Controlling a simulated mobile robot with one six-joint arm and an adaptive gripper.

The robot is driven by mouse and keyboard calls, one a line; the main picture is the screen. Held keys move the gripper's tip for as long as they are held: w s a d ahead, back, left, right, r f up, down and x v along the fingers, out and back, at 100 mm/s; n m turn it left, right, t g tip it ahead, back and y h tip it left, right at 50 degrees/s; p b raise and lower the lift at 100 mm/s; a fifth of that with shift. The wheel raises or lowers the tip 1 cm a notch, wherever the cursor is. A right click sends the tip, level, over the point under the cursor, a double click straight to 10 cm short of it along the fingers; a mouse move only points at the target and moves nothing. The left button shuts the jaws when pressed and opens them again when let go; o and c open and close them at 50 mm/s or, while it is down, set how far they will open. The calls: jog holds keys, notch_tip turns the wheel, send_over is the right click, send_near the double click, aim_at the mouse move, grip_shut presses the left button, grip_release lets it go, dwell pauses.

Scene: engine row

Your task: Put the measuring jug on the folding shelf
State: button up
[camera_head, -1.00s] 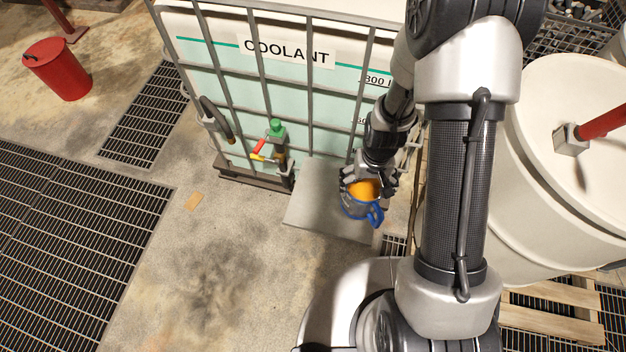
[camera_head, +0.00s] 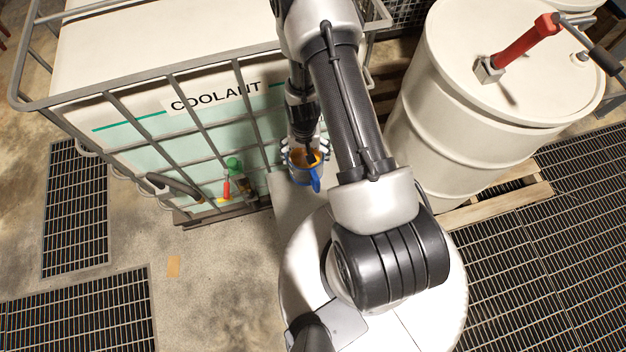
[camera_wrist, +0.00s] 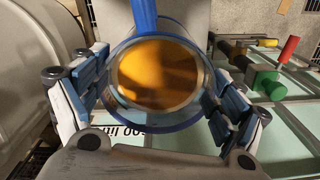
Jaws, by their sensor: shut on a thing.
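The measuring jug (camera_head: 304,172) has a blue rim and a blue handle and holds an amber liquid. My gripper (camera_head: 303,160) is shut around it, just in front of the coolant tank. In the wrist view the jug (camera_wrist: 158,75) is seen from above, with a finger pad on each side and its handle pointing up the picture. The folding shelf (camera_head: 290,204) is a grey flat panel at the front of the tank, below the jug and partly hidden by the jug and my body. I cannot tell whether the jug touches it.
The caged coolant tank (camera_head: 140,113) stands behind, with a green-capped valve and red and yellow handles (camera_head: 227,187) left of the jug. A white drum (camera_head: 450,130) with a red pump stands on a pallet at right. Open concrete floor (camera_head: 205,290) lies at front left.

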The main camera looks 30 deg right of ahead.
notch_tip(320, 180, down, 20)
jog(key=d+m+b, duration=0.1)
jog(key=b, duration=1.5)
jog(key=shift+s+d+f, duration=0.15)
jog(key=shift+d+f, duration=0.05)
jog(key=shift+d, duration=0.15)
jog(key=o, duration=1.6)
jog(key=shift+f, duration=0.15)
jog(key=shift+o, duration=1.4)
jog(key=shift+s, duration=0.1)
